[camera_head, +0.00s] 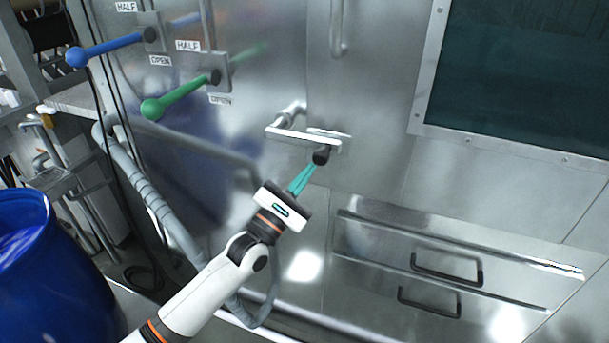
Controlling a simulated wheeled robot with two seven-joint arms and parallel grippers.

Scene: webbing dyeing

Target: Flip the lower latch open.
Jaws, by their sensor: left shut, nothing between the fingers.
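The lower latch (287,134) is a bright metal lever on the steel front, near the middle of the head view. My left gripper (308,170) has teal fingers and reaches up from below. The fingers are shut with nothing between them. My right gripper is not in view.
A blue lever (110,46) and a green lever (183,96) stick out at upper left. A vertical metal handle (338,28) is above the latch. A blue barrel (50,270) stands at lower left.

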